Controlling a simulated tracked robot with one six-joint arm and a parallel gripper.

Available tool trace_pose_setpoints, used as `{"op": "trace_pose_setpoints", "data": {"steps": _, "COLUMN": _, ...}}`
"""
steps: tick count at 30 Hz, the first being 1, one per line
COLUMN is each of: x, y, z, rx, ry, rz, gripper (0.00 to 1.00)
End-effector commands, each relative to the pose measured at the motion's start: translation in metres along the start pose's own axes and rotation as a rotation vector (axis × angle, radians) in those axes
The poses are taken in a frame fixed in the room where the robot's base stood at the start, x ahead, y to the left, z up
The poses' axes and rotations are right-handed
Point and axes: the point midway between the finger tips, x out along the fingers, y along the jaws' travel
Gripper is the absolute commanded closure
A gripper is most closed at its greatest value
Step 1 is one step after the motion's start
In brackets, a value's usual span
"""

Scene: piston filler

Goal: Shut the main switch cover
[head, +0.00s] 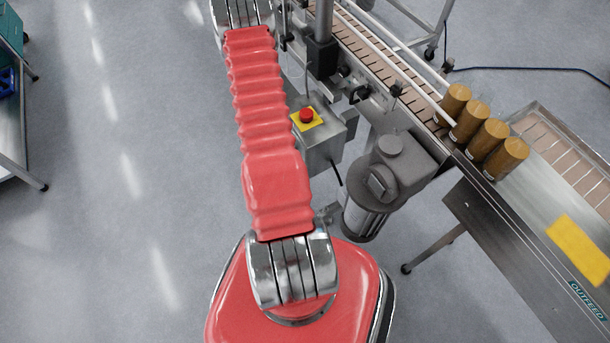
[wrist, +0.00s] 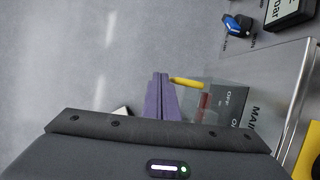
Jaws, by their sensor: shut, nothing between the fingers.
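The main switch cover (wrist: 183,98) is a clear, faintly tinted panel in the wrist view, with a yellow bar (wrist: 187,82) at its edge. It seems to stand out from the dark switch plate (wrist: 233,98), so it looks open. A red switch handle (wrist: 203,101) shows by the plate, and "OFF" is lettered on the plate. My gripper (wrist: 160,82) has purple fingers, shut and empty, just left of the cover. I cannot tell whether they touch it. The gripper's dark body hides the lower part of the scene. The head view does not show my gripper or the cover.
A blue knob (wrist: 238,25) and a dark gauge marked "bar" (wrist: 289,10) sit on the panel above the switch. In the head view, a box with a red button (head: 306,115), a motor (head: 388,180) and the conveyor stand right of my arm.

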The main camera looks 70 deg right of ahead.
Motion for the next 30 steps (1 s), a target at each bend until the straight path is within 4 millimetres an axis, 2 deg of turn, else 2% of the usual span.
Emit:
{"op": "trace_pose_setpoints", "data": {"steps": 8, "x": -0.002, "y": 0.008, "z": -0.004, "rx": 0.001, "ry": 0.000, "rz": 0.001, "gripper": 1.00}}
{"op": "trace_pose_setpoints", "data": {"steps": 17, "x": -0.007, "y": 0.032, "z": -0.020, "rx": 0.003, "ry": 0.001, "rz": 0.000, "gripper": 1.00}}
{"op": "trace_pose_setpoints", "data": {"steps": 30, "x": -0.055, "y": 0.048, "z": -0.011, "rx": 0.002, "ry": -0.002, "rz": -0.002, "gripper": 1.00}}
